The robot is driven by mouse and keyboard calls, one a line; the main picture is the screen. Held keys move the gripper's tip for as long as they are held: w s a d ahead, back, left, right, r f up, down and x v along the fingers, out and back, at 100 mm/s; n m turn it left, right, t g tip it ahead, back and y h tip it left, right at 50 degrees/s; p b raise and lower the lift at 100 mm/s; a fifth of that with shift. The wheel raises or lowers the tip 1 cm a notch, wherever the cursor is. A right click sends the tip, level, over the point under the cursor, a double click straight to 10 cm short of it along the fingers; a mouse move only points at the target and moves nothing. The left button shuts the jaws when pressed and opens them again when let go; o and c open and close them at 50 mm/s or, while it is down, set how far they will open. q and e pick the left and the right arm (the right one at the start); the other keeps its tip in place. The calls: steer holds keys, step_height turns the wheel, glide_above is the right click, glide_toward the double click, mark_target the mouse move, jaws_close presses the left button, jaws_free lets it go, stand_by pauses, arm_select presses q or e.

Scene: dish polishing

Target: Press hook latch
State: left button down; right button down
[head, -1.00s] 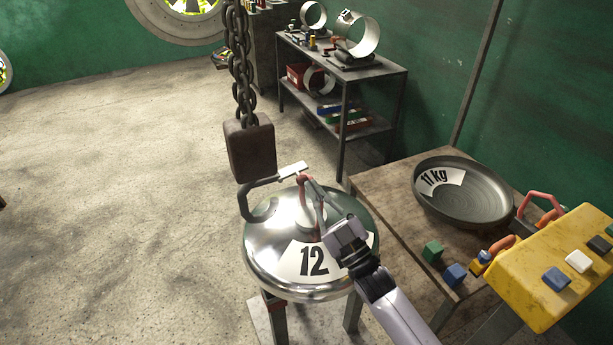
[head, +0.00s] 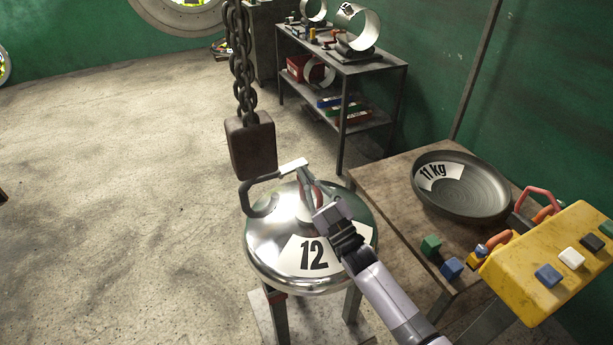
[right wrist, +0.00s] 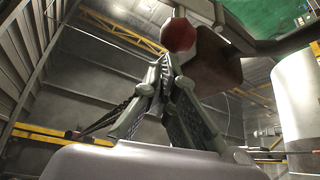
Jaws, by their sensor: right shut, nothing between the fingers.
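A dark grey hook (head: 262,194) hangs below a brown block (head: 251,146) in the head view. Its pale latch (head: 293,165) is at the upper right, across the hook's opening. My right gripper (head: 304,172) is shut and empty, its fingertips at the latch's right end; I cannot tell whether they touch. In the right wrist view the shut fingertips (right wrist: 168,62) are just below a red round part (right wrist: 180,36) and the brown block (right wrist: 212,64). My left gripper is not in view.
A shiny lidded dish (head: 265,250) marked 12 stands on a stand under the hook, its red handle partly hidden by my gripper. To the right, a table (head: 385,205) holds a dark dish (head: 470,195) marked 11 kg. A yellow control box (head: 545,285) is at the lower right. The chain (head: 242,65) hangs above.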

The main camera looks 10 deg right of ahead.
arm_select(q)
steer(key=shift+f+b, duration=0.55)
arm_select(e)
steer(key=shift+d+f+m+t+h, duration=0.2)
steer(key=shift+m+h, duration=0.15)
steer(key=shift+m, duration=0.25)
steer(key=shift+d+f+m+t+h, duration=0.1)
steer(key=shift+m+t+h, duration=0.1)
steer(key=shift+m+h, duration=0.3)
